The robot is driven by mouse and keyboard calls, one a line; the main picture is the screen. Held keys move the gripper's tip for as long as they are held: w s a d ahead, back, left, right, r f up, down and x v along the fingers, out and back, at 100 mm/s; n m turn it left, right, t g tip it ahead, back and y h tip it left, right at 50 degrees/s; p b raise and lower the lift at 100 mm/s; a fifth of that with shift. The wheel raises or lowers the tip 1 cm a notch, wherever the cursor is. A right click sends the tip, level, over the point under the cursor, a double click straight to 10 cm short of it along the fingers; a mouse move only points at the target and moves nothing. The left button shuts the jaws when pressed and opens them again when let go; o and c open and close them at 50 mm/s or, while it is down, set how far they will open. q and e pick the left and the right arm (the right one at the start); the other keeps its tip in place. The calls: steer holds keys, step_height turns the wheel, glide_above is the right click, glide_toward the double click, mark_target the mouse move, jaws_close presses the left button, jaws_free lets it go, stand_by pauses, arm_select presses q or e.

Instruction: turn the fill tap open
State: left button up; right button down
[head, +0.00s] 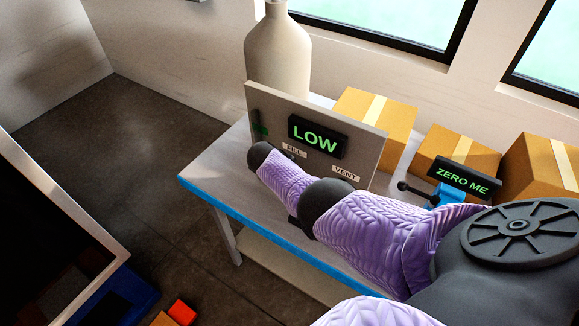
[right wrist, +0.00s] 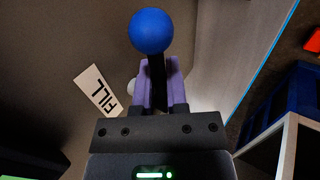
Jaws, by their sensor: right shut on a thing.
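The fill tap shows in the right wrist view as a black lever with a blue ball knob (right wrist: 151,31) at its end. My right gripper (right wrist: 158,66) has its purple fingers on either side of the lever, shut on it below the knob. A white FILL label (right wrist: 97,91) lies to the left of the fingers. In the head view, the grey panel (head: 270,106) carries the FILL label (head: 294,151), and my right arm hides the tap and the gripper. The dark display (head: 317,137) reads LOW in green. My left gripper is in neither view.
A VENT label (head: 346,174) sits right of FILL. A large pale bottle (head: 278,55) stands behind the panel on a blue-edged table (head: 205,175). Cardboard boxes (head: 376,122) and a ZERO ME display (head: 463,177) stand to the right.

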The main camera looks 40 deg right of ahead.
steer(key=c, duration=0.7)
jaws_free()
steer(key=shift+r, duration=0.1)
steer(key=p+v, duration=0.7)
steer(key=v, duration=0.2)
steer(key=shift+a+r, duration=0.2)
steer(key=shift+r, duration=0.15)
